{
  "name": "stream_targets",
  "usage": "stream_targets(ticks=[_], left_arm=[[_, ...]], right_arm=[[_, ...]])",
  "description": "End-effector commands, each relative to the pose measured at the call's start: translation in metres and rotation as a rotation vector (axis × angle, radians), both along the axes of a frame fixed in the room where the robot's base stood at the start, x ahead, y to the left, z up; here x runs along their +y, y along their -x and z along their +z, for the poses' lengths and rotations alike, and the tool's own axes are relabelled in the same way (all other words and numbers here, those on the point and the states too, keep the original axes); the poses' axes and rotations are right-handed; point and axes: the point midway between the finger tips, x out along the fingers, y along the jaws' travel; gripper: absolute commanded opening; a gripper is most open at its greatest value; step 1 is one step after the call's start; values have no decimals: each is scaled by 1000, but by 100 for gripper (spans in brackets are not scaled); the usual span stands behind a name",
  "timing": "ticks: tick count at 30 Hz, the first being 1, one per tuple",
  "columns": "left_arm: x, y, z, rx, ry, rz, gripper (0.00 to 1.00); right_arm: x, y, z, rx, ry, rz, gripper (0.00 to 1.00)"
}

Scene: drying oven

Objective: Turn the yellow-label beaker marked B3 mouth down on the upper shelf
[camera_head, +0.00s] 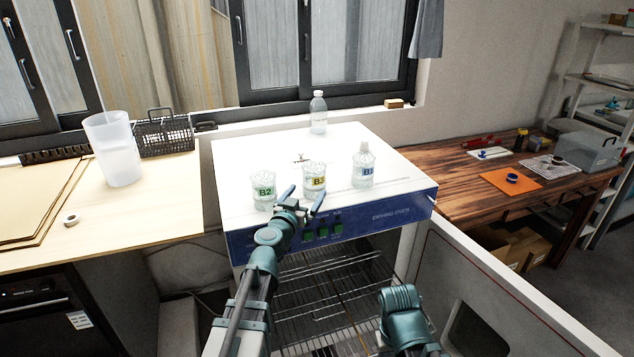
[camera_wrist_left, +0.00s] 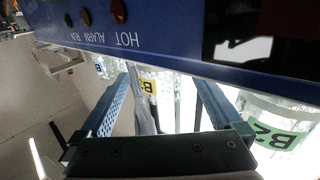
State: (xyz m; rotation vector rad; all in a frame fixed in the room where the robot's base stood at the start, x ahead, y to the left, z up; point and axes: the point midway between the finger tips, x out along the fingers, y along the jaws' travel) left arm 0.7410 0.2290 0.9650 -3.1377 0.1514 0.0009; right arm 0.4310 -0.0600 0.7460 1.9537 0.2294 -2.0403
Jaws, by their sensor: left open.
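The yellow-label beaker B3 (camera_head: 314,176) is clear glass and stands on the white top of the drying oven (camera_head: 290,150), between two other labelled vessels. My left gripper (camera_head: 304,197) is open just in front of B3, above the oven's front edge. In the left wrist view the yellow label (camera_wrist_left: 148,86) shows between the open fingers (camera_wrist_left: 160,103); contact cannot be told. The oven is open at the front, and wire shelves (camera_head: 320,265) show inside. The upper shelf is partly hidden by my left arm. My right gripper is out of view; part of my right arm shows at the bottom.
Green-label beaker B2 (camera_head: 263,190) stands close left of B3. A blue-label vessel (camera_head: 363,170) stands to the right, and a clear bottle (camera_head: 318,113) at the back. The open oven door (camera_head: 490,295) extends to the right. A plastic jug (camera_head: 115,150) stands on the left counter.

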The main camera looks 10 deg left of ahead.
Motion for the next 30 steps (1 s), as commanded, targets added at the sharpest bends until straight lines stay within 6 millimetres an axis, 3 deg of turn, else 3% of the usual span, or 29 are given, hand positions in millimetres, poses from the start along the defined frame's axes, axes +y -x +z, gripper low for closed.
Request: stream_targets(ticks=[7,15,23,30], left_arm=[[0,-8,1,0,0,1,100],[0,-38,2,0,0,6,100],[0,-39,2,0,0,7,100],[0,-39,2,0,0,7,59]], right_arm=[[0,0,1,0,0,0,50],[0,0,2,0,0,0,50],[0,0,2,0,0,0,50],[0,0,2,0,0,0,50]])
